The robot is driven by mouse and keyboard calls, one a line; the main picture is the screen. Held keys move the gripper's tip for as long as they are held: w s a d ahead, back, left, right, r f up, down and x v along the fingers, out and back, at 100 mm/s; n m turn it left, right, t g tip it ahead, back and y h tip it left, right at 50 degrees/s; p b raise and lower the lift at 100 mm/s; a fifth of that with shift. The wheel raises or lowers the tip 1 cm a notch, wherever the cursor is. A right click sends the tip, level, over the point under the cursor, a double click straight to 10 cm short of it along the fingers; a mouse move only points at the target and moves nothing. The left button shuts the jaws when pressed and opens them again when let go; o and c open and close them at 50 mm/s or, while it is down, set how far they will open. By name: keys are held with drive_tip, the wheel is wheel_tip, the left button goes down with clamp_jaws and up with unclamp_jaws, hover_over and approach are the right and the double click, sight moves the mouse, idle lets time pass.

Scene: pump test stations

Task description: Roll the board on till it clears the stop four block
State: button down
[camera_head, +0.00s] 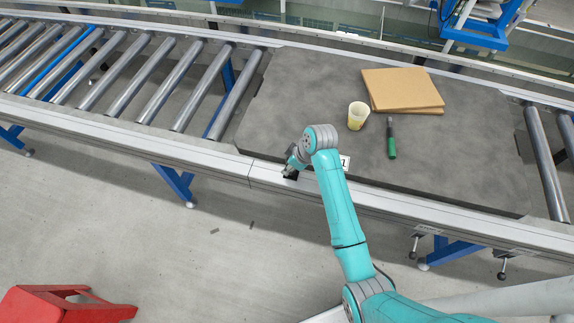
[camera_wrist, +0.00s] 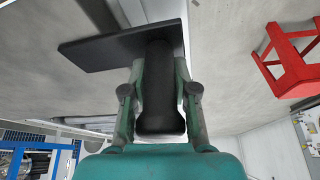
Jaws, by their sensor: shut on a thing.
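The board is a large dark grey slab (camera_head: 300,95) lying flat on the roller conveyor, filling its middle and right part. My gripper (camera_head: 291,171) is at the conveyor's front rail, by the board's near left side. In the wrist view my gripper (camera_wrist: 159,112) is shut on a black rounded handle (camera_wrist: 160,80), which meets a flat black plate (camera_wrist: 110,48). I cannot tell from the views what the handle is fixed to. Two black-knobbed levers (camera_head: 414,246) (camera_head: 502,268) hang under the front rail at the right. I cannot make out which block is stop four.
On the board are cardboard sheets (camera_head: 402,90), a pale yellow cup (camera_head: 358,116) and a green-handled tool (camera_head: 391,140). Bare rollers (camera_head: 150,85) lie left of the board, and a few (camera_head: 547,160) at the right. A red stool (camera_head: 65,304) stands on the floor at lower left.

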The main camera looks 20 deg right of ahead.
drive_tip(key=shift+s+d, duration=4.35)
drive_tip(key=shift+d, duration=1.6)
drive_tip(key=shift+s+d, duration=4.3)
drive_tip(key=shift+d, duration=1.7)
drive_tip(key=shift+s+d, duration=4.35)
drive_tip(key=shift+d, duration=1.6)
